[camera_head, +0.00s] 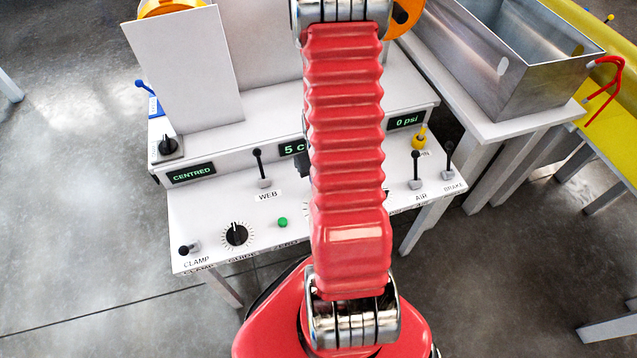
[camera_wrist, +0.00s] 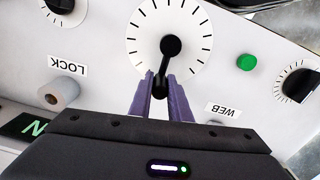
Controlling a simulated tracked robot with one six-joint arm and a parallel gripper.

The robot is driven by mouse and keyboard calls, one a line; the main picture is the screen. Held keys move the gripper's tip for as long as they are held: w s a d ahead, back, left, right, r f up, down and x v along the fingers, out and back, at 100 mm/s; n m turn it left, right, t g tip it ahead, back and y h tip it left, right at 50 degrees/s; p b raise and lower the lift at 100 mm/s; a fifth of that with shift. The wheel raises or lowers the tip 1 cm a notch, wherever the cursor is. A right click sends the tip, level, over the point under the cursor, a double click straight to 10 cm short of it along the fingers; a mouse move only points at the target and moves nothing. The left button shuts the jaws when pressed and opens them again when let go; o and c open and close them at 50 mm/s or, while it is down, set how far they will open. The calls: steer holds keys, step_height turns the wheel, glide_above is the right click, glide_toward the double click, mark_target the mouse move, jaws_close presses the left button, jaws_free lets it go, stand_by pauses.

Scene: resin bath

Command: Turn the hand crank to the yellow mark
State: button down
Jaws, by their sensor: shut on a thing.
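The hand crank (camera_wrist: 171,47) is black and sits on a round white dial (camera_wrist: 195,22) with black tick marks. It shows in the wrist view at the top middle. One round end lies near the dial's middle, and its arm runs down and slightly left to the dial's edge. My gripper (camera_wrist: 160,82) has its two purple fingers shut on that lower end. No yellow mark shows on the visible part of the dial; part of it may lie behind the fingers and gripper body. In the head view my red arm covers the crank and gripper.
In the wrist view a green button (camera_wrist: 247,62) is right of the dial and a grey LOCK knob (camera_wrist: 58,93) left. The head view shows the white console (camera_head: 205,215) with several levers, a WEB lever (camera_head: 260,168), a black rotary knob (camera_head: 236,234) and a metal bath (camera_head: 530,85) at right.

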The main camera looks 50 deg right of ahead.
steer(key=shift+w+d+r, duration=0.1)
steer(key=shift+w+d, duration=0.1)
steer(key=shift+w, duration=0.1)
steer(key=c, duration=2)
jaws_free()
steer(key=o, duration=0.4)
steer(key=shift+s+a, duration=0.1)
steer(key=shift+s, duration=0.05)
steer(key=shift+c, duration=0.2)
step_height(320, 180, up, 14)
steer(key=shift+f, duration=0.2)
steer(key=shift+a, duration=0.1)
